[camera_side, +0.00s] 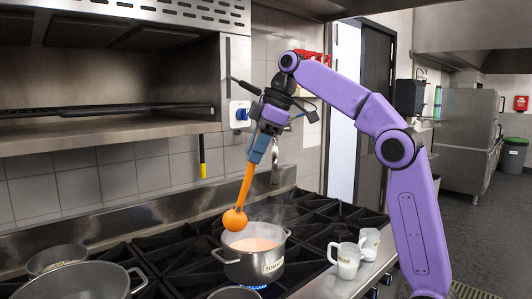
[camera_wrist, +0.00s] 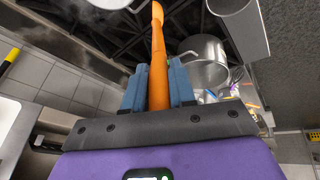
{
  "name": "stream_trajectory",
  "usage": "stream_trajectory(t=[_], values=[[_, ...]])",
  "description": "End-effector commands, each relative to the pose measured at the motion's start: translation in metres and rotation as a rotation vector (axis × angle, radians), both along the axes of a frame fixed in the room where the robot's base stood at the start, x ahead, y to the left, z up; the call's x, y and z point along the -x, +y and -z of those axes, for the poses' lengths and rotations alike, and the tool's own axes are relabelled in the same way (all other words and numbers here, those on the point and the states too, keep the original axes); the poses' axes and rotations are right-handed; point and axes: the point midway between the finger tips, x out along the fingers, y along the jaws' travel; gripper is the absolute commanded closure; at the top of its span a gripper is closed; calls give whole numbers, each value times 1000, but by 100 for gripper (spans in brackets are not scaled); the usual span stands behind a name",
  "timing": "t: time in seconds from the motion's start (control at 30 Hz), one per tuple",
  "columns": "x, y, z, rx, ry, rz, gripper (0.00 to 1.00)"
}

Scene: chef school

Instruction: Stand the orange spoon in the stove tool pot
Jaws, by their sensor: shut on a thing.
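My gripper (camera_side: 262,146) is shut on the handle end of the orange spoon (camera_side: 235,219). The spoon hangs tilted, its round head down and to the left, in front of or above the rim of the steel soup pot (camera_side: 240,271). In the wrist view the spoon (camera_wrist: 158,62) runs upward between the two blue fingers of my gripper (camera_wrist: 159,82). I cannot make out the stove tool pot for sure. A steel pot (camera_wrist: 208,62) stands right of the fingers in the wrist view; I cannot tell which pot it is.
The soup pot holds orange soup and steams over a blue flame. Two white jugs (camera_side: 346,262) (camera_side: 369,243) stand on the front ledge. More pans (camera_side: 82,283) (camera_side: 57,258) are at the left. A steel shelf (camera_side: 110,117) overhangs the back left.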

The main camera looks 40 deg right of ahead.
Motion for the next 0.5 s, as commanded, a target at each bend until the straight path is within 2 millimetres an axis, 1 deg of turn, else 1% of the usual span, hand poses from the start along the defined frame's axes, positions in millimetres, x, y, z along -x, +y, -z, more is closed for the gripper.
stream_trajectory(t=[0.03,0.1,0.2,0.33,0.4,0.5], values=[[15,18,-5,-15,17,-14,100],[34,38,-9,-35,48,-22,100],[58,60,-14,-54,89,-34,100],[82,78,-18,-68,128,-44,100],[90,84,-19,-73,141,-46,100],[97,88,-20,-76,154,-48,100]])
